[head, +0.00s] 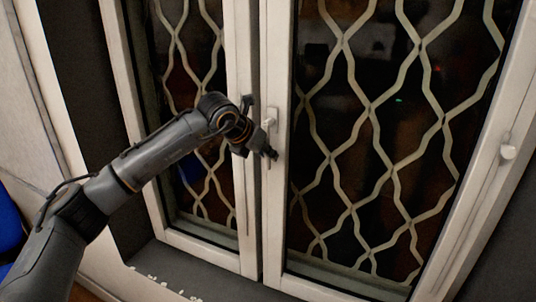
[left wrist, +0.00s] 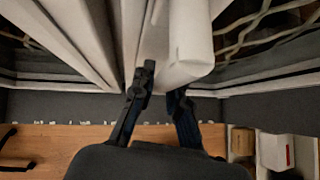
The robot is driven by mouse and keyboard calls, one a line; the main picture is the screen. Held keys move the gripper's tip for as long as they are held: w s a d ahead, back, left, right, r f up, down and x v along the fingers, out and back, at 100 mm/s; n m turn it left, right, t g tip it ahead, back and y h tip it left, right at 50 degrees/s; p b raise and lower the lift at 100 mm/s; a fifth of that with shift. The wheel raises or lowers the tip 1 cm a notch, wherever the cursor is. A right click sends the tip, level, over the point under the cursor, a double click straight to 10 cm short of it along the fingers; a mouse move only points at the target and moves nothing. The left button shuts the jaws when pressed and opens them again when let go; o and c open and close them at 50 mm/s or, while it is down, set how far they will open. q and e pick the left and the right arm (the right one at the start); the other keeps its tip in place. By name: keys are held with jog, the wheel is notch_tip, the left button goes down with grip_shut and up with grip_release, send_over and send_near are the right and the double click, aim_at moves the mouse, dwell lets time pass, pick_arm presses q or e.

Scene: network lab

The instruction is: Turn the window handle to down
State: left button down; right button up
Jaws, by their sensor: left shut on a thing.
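The white window handle (head: 270,117) is on the middle upright of the window, where the two sashes meet. My left gripper (head: 270,154) is at this upright, just below the visible top of the handle, and is shut on the handle. The gripper and wrist hide part of the handle, so its exact angle is hard to tell. In the left wrist view, a pale rounded bar (left wrist: 190,50), which looks like the handle, is close to the camera at the fingertips of my left gripper (left wrist: 163,85). My right gripper is not in view.
Both sashes appear closed, with wavy pale grilles (head: 375,105) over dark glass. Another white fitting (head: 508,152) is on the right frame. A dark sill (head: 190,277) runs below. A blue object (head: 9,225) stands at the left edge. The left wrist view shows a wooden surface (left wrist: 70,140) and boxes (left wrist: 273,152) below.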

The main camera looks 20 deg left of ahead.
pick_arm(q)
jog(key=shift+f, duration=0.1)
jog(key=c, duration=1.3)
grip_release()
jog(key=v, duration=1.2)
